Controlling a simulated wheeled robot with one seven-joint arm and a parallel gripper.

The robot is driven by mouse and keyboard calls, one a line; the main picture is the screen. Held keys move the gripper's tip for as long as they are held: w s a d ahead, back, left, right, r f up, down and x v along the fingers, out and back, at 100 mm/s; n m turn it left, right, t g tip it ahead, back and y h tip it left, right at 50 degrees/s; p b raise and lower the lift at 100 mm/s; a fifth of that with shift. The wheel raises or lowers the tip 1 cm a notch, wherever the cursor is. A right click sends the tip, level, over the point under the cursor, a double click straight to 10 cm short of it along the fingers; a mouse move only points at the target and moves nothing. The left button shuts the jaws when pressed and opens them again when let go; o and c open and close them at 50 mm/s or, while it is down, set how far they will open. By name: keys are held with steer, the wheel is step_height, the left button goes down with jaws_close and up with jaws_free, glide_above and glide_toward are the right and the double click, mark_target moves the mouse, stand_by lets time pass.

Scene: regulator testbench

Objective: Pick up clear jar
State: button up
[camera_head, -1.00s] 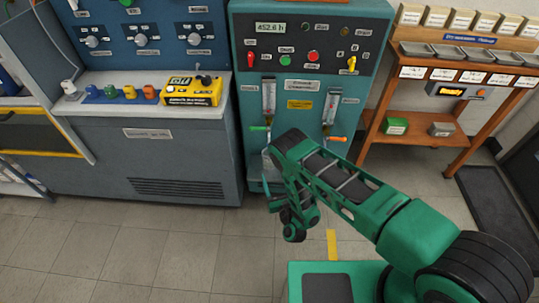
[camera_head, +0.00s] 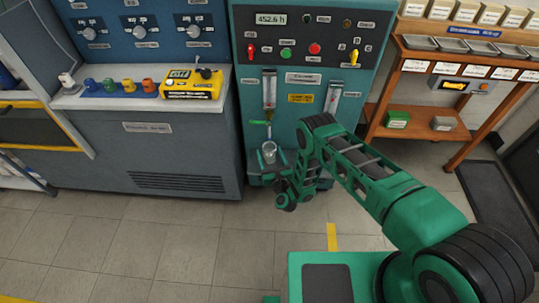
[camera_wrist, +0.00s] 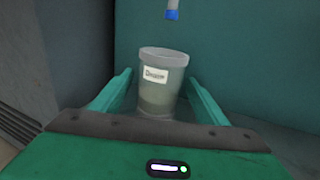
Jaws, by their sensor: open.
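The clear jar (camera_wrist: 160,88) stands upright in the wrist view, a translucent cup with a pale rim, a white label and some greyish contents low inside. In the head view the jar (camera_head: 269,152) shows small at the front of the teal cabinet, below the left gauge. My gripper (camera_wrist: 158,88) is open, with one green finger on each side of the jar. A gap shows between the jar and the fingers, most clearly at the right. In the head view my gripper (camera_head: 271,161) is at the jar. The jar's base is partly hidden by my gripper's body.
A blue-tipped nozzle (camera_wrist: 172,12) hangs above the jar. The teal cabinet (camera_head: 300,132) stands right behind, and a grey-blue bench (camera_head: 150,160) stands close at left. A wooden shelf (camera_head: 420,135) is at right. The tiled floor in front is clear.

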steer(key=shift+w+a, duration=0.1)
steer(key=shift+w, duration=0.2)
steer(key=shift+c, duration=0.6)
steer(key=c, duration=1.5)
steer(key=shift+o, duration=0.2)
steer(key=shift+a+r, duration=0.1)
steer(key=shift+a, duration=0.05)
